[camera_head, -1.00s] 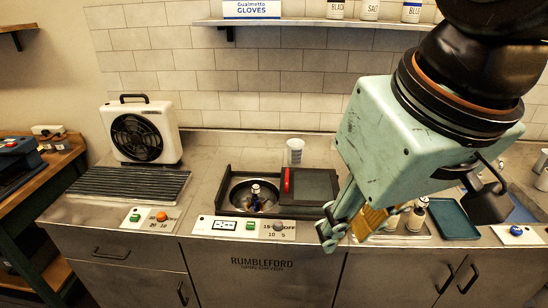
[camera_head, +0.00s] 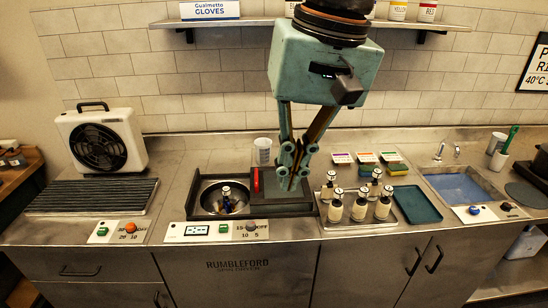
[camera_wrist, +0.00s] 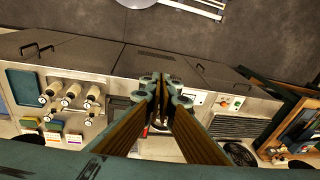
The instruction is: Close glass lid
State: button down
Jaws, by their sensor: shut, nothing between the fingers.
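The glass lid (camera_head: 284,198) is a dark, see-through panel with a red handle (camera_head: 256,180) on its left edge. It is slid to the right of the round metal basin (camera_head: 210,197), which stands uncovered in the spin dryer. Several bottles or a dark-capped item (camera_head: 227,201) stand inside the basin. My gripper (camera_head: 292,182) points down over the lid, to the right of the red handle. Its fingers are shut and empty. Whether the tips touch the lid I cannot tell. In the wrist view my gripper (camera_wrist: 158,100) hides most of the dryer.
A clear beaker (camera_head: 263,150) stands behind the dryer. A tray of several white bottles (camera_head: 358,206) is close on the right, with an empty green tray (camera_head: 416,205) beyond it. A heater fan (camera_head: 102,140) stands at the left. The dryer's control panel (camera_head: 213,230) runs along the front.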

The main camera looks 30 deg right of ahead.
jog(key=w+d+f+m+g+y+p, duration=0.1)
jog(key=w+d+m+g+y+p, duration=0.35)
jog(key=w, duration=1.15)
jog(key=w+d+f+m+t+b, duration=0.1)
jog(key=w+d+f+m, duration=0.25)
jog(key=w+d, duration=0.3)
jog(key=w+d+f+m+t, duration=0.2)
jog(key=w+d+f, duration=0.2)
jog(key=w+d, duration=0.3)
jog(key=w+d+f+m+t+y, duration=0.1)
jog(key=d+f+m, duration=0.2)
jog(key=d+f, duration=0.5)
jog(key=w+d+f+m+t+y+p, duration=0.1)
jog(key=w+d+f+m+y, duration=0.1)
jog(key=d+f, duration=0.6)
jog(key=w+d+f+m+t+y+p, duration=0.1)
jog(key=d+f+m, duration=0.3)
jog(key=d+f, duration=0.4)
jog(key=w+d+t+y, duration=0.1)
jog(key=d, duration=0.3)
jog(key=shift+w+d, duration=0.2)
jog(key=shift+a+y, duration=0.1)
jog(key=shift+y, duration=0.15)
